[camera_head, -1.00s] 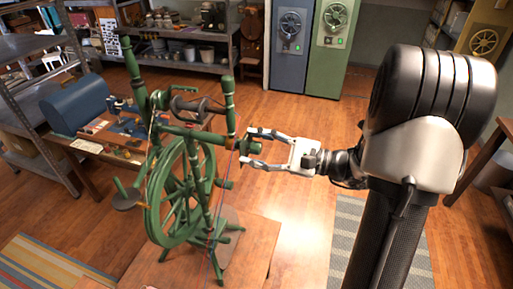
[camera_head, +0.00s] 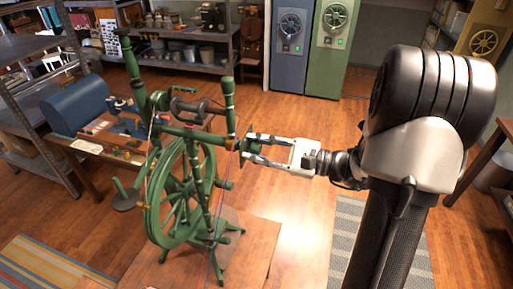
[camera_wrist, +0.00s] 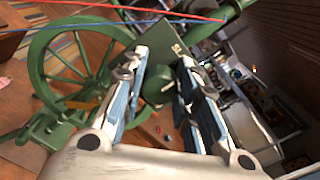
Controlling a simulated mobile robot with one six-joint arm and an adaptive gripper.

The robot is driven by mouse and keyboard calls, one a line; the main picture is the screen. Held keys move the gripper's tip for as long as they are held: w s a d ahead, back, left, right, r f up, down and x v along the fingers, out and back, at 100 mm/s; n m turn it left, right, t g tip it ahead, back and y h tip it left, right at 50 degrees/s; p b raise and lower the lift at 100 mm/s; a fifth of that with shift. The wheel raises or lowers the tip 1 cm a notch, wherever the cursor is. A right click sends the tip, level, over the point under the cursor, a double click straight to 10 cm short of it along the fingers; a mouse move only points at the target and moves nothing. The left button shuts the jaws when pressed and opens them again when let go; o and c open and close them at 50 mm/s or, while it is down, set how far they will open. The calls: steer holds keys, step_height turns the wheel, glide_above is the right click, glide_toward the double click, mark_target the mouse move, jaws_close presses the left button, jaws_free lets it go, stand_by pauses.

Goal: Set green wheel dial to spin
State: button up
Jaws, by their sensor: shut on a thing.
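The green spinning wheel (camera_head: 160,205) stands on a wooden stand left of centre in the head view. Its green dial (camera_wrist: 158,86) shows in the wrist view as a round knob between my fingers, in front of a green plate (camera_wrist: 176,50) with small yellowish markings too small to read. My gripper (camera_head: 251,147) reaches in from the right, level with the wheel's upper crossbar, and its two fingers are shut on the dial. The fingers hide much of the dial in the head view, so its setting cannot be told.
A red and a blue thread (camera_wrist: 150,15) run close by the fingertips. A wooden table with a blue rounded box (camera_head: 75,104) stands behind left. Shelves and blue and green cabinets (camera_head: 325,48) line the back.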

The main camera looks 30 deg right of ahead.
steer(key=shift+r+p, duration=0.1)
steer(key=shift+p, duration=0.2)
steer(key=shift+r+m+p, duration=0.1)
steer(key=shift+m+p, duration=0.9)
steer(key=shift+p, duration=0.2)
steer(key=m+p, duration=0.3)
steer(key=p, duration=0.1)
steer(key=shift+m, duration=0.3)
steer(key=m+p, duration=0.6)
steer(key=shift+p, duration=0.4)
steer(key=m+p, duration=0.5)
steer(key=m, duration=0.1)
steer(key=shift+m, duration=0.3)
steer(key=m+p, duration=0.1)
steer(key=m, duration=0.2)
steer(key=m+p, duration=0.1)
steer(key=m, duration=0.1)
steer(key=shift+f+p, duration=0.3)
steer(key=shift+m, duration=0.4)
steer(key=o, duration=1.1)
steer(key=shift+d, duration=0.1)
steer(key=shift+c, duration=0.2)
